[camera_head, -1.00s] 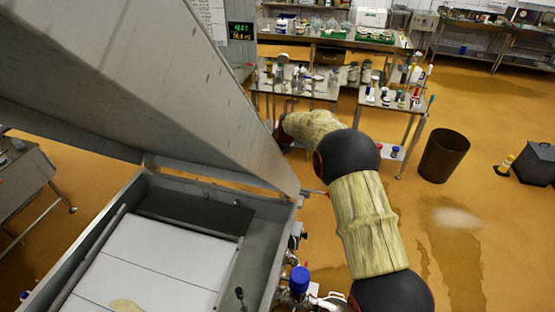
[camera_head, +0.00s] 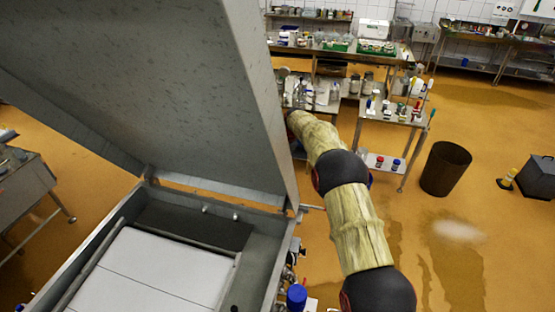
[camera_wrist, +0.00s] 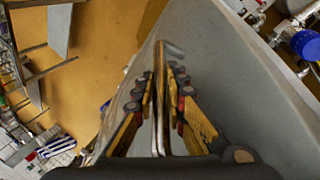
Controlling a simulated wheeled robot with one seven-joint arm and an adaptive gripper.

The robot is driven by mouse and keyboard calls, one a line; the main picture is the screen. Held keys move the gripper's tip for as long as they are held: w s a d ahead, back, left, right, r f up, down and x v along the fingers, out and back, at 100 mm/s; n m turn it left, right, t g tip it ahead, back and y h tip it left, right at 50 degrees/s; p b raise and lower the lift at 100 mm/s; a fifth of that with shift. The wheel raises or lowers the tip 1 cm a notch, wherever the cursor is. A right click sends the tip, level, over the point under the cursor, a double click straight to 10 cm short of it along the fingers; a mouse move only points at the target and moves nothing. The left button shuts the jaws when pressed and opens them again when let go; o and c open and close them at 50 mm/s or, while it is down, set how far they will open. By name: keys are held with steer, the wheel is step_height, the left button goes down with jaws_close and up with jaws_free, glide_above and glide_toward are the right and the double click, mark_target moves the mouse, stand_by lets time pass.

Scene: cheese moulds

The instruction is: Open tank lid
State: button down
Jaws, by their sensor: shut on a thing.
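The tank lid (camera_head: 170,95) is a large grey metal panel, raised and tilted over the tank (camera_head: 272,262) in the head view. The open tank shows a white panel inside. In the wrist view the lid (camera_wrist: 240,85) fills the right side, with a metal handle bar (camera_wrist: 160,60) along its edge. My gripper (camera_wrist: 166,85) is shut on the handle, one finger on each side of it. In the head view the lid and arm hide my gripper.
A blue-capped valve (camera_head: 296,296) and pipes stand at the tank's right side. Behind are steel tables with bottles (camera_head: 395,112). A brown bin (camera_head: 445,168) stands at right. The orange floor right of my arm is mostly clear.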

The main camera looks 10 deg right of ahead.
steer(key=shift+a+r, duration=0.1)
steer(key=shift+r, duration=0.05)
steer(key=c, duration=1.8)
jaws_free()
steer(key=v, duration=1.1)
steer(key=shift+s+r, duration=0.2)
steer(key=shift+r, duration=0.15)
